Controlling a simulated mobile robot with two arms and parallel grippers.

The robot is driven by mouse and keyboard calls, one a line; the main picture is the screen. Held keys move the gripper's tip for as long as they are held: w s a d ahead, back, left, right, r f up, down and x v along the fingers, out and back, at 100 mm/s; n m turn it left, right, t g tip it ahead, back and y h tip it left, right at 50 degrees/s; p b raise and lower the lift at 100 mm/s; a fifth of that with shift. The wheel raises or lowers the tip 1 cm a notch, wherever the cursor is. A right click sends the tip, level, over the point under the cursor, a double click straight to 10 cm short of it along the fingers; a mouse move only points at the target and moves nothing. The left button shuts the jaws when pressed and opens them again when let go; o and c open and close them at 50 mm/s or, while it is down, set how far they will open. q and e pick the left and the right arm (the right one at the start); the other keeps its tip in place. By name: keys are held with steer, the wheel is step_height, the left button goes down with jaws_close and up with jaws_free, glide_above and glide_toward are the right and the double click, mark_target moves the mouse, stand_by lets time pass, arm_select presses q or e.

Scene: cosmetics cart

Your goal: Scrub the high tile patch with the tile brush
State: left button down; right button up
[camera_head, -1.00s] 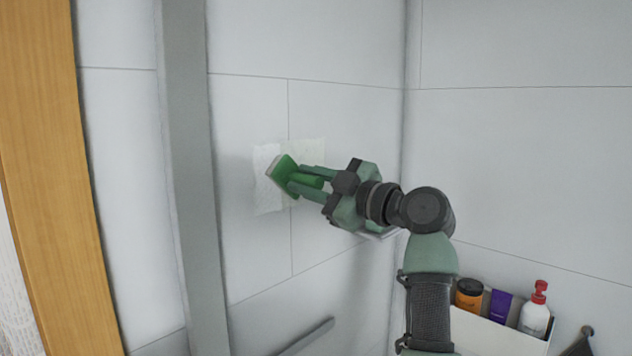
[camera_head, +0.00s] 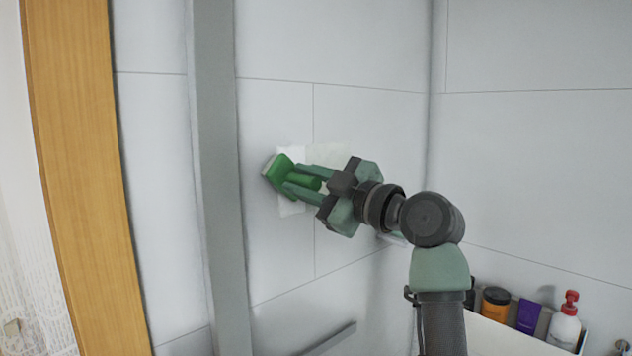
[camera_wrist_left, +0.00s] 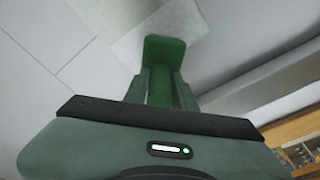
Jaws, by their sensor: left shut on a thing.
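The tile brush (camera_head: 279,172) is green with a pale scrubbing face, and that face is turned to the wall. My left gripper (camera_head: 306,180) is shut on its handle. The brush is at the left edge of the high tile patch (camera_head: 326,156), a pale, slightly whiter area on the grey wall tiles. Brush and fingers hide part of the patch. In the left wrist view the brush head (camera_wrist_left: 164,50) lies over the patch (camera_wrist_left: 126,46), between my fingers' far ends. Whether the bristles touch the tile cannot be made out. My right gripper is not in view.
A grey vertical post (camera_head: 218,180) stands left of the patch, with a wooden frame (camera_head: 85,180) further left. A grey bar (camera_head: 328,339) shows low on the wall. At the lower right, a white shelf (camera_head: 488,334) holds several bottles and boxes. The right wall is bare.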

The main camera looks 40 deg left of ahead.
arm_select(q)
steer(key=shift+w+d+r+m+t+p, duration=0.3)
steer(key=shift+w+d+r+p, duration=0.2)
steer(key=shift+d+p, duration=0.3)
steer(key=w+p, duration=0.6)
steer(key=w, duration=1.1)
steer(key=shift+f+p, duration=0.15)
steer(key=shift+p, duration=0.25)
stand_by(0.4)
